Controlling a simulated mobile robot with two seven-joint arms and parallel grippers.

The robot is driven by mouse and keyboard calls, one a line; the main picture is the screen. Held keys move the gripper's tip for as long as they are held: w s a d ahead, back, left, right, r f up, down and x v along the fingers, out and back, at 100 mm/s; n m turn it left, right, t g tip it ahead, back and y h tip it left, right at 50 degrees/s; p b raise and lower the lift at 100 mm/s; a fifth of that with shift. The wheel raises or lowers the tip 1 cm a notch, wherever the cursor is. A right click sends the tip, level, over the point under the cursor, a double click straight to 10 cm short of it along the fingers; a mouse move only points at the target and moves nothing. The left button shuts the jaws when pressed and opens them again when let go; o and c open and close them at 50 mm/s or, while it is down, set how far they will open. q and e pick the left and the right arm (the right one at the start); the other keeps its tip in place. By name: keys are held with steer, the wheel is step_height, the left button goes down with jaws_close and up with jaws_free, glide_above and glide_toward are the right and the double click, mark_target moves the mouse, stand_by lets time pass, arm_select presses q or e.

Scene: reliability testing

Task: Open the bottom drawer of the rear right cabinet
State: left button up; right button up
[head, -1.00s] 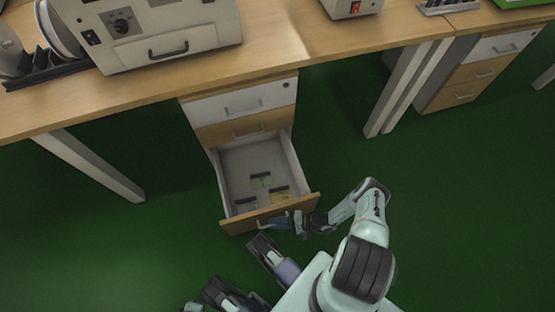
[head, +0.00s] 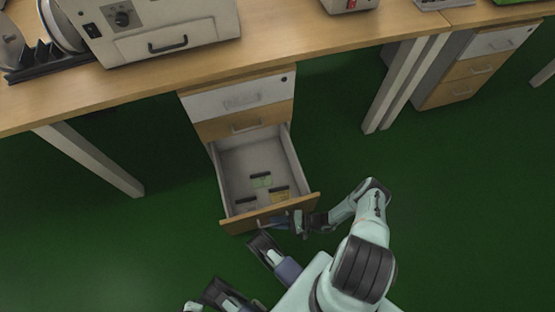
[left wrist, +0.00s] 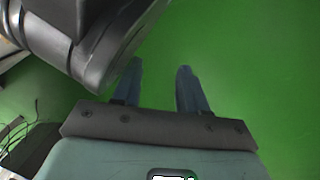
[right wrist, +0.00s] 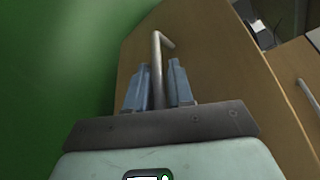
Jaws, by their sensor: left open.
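A cabinet (head: 237,101) under the desk has its bottom drawer (head: 258,163) pulled well out; its two upper drawers are closed. The open drawer's wooden front (head: 308,202) faces me. My right gripper (head: 280,222) is at this front. In the right wrist view its blue fingers (right wrist: 159,88) lie close on either side of the metal bar handle (right wrist: 157,50), shut on it. My left gripper (left wrist: 160,82) is open and empty above the green floor in the left wrist view. I cannot make it out clearly in the head view.
A few small flat items (head: 262,181) lie inside the open drawer. A wooden desktop (head: 270,40) carries a grey-white machine (head: 150,30). Desk legs (head: 90,162) stand on both sides. A second cabinet (head: 470,70) with closed drawers stands at the right. Green floor is clear at left.

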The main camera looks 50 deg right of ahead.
arm_select(q)
steer(key=shift+w+d+r+t+p, duration=0.15)
steer(key=shift+w+r+t+p, duration=0.4)
steer(key=shift+w+r, duration=0.55)
arm_select(e)
steer(key=v, duration=1.3)
steer(key=shift+d, duration=0.2)
arm_select(q)
steer(key=shift+f, duration=0.1)
arm_select(e)
steer(key=shift+s+r, duration=0.1)
